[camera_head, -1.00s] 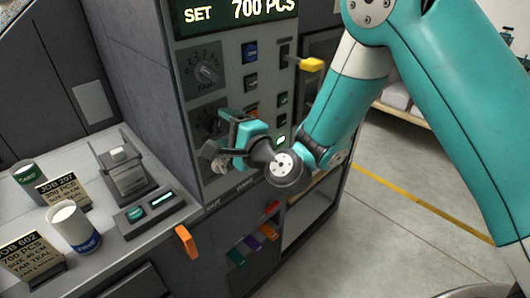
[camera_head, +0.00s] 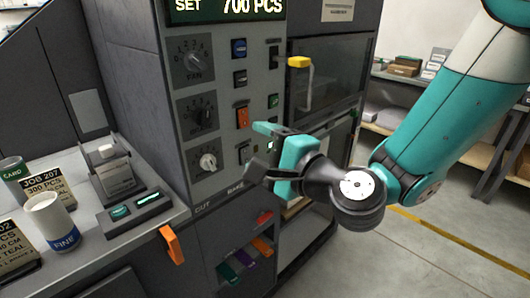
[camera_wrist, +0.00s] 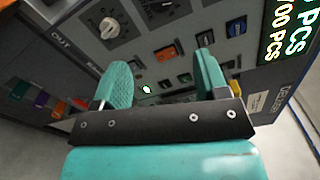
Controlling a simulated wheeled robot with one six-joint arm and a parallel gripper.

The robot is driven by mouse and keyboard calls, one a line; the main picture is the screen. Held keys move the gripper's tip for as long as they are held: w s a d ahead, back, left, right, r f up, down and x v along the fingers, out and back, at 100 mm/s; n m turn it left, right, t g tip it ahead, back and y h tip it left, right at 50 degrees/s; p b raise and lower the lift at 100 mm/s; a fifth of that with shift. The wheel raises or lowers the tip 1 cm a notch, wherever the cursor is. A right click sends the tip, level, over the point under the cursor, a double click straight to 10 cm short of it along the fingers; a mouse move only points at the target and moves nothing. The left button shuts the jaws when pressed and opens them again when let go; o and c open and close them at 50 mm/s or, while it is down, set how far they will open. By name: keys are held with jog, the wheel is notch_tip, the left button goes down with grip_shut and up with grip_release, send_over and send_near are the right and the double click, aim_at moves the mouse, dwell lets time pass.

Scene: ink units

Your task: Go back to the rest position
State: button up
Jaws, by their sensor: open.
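My gripper (camera_head: 258,150) is teal with dark parts and stands in front of the grey machine's control panel (camera_head: 222,75), below and right of the dials. In the wrist view, its two teal fingers (camera_wrist: 163,90) are apart with nothing between them. Behind the gap show the panel's buttons, one of them lit green (camera_wrist: 146,89). Part of the panel's lower right is hidden behind my gripper in the head view.
A yellow-handled lever (camera_head: 299,62) sticks out by the machine's door. On the left counter (camera_head: 120,240) stand a white cup (camera_head: 46,215), a green-labelled can (camera_head: 14,172), job cards and a small device (camera_head: 135,207). Open floor (camera_head: 400,255) lies at the right.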

jog(key=s+d+n+g, duration=0.1)
jog(key=s+n+g, duration=0.75)
jog(key=n, duration=0.35)
jog(key=s+d+f+n+g+h, duration=0.1)
jog(key=s+d+n+g+h, duration=0.3)
jog(key=s+d+n+h, duration=0.3)
jog(key=s+d+h, duration=0.1)
jog(key=s+d, duration=0.3)
jog(key=d, duration=0.2)
jog(key=shift+d+f, duration=0.15)
jog(key=shift+d, duration=0.25)
jog(key=shift+g, duration=0.25)
